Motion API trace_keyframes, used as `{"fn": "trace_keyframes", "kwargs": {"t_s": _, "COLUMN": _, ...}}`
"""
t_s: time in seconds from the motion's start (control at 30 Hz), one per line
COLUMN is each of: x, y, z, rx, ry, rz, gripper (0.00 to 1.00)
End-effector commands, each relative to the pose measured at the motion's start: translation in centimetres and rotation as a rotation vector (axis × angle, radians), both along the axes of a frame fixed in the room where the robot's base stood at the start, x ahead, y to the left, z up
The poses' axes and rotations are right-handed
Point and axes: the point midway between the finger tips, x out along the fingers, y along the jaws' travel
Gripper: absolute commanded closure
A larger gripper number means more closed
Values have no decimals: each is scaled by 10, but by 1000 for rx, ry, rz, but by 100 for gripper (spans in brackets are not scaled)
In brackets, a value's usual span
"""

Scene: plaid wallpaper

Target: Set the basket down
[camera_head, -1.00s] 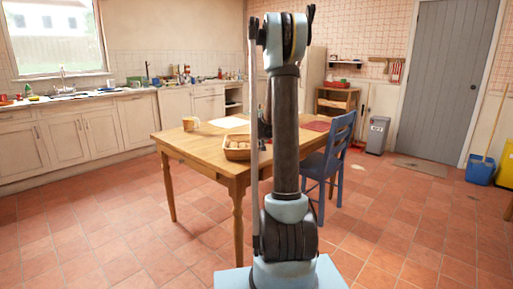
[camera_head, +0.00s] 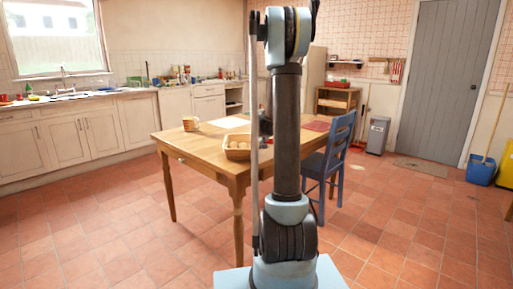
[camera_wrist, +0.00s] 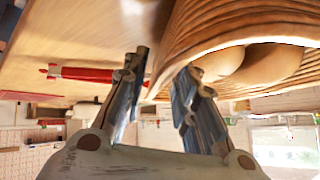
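The light wicker basket (camera_head: 238,155) rests near the front edge of the wooden table (camera_head: 190,143), with round pale brown items inside. In the wrist view the ribbed basket (camera_wrist: 215,25) fills the upper right, close to the tabletop. My gripper (camera_wrist: 162,68) has its fingers apart around the basket's near rim, one finger outside and the other at the inner side beside the contents. A gap shows between the outer finger and the basket wall. In the head view my arm hides most of my gripper.
A blue chair (camera_head: 338,150) is at the table's right side. In the wrist view a thin red item (camera_wrist: 85,73) lies on the tabletop beside the fingers. The floor left of the table is clear.

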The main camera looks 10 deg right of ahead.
Motion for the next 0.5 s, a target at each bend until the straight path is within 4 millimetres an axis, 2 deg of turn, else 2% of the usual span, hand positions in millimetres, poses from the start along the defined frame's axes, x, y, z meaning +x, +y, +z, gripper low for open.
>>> {"fn": "trace_keyframes", "kwargs": {"t_s": 0.5, "x": -49, "y": -3, "z": 46, "rx": 0, "ry": 0, "rz": -1, "gripper": 74}}
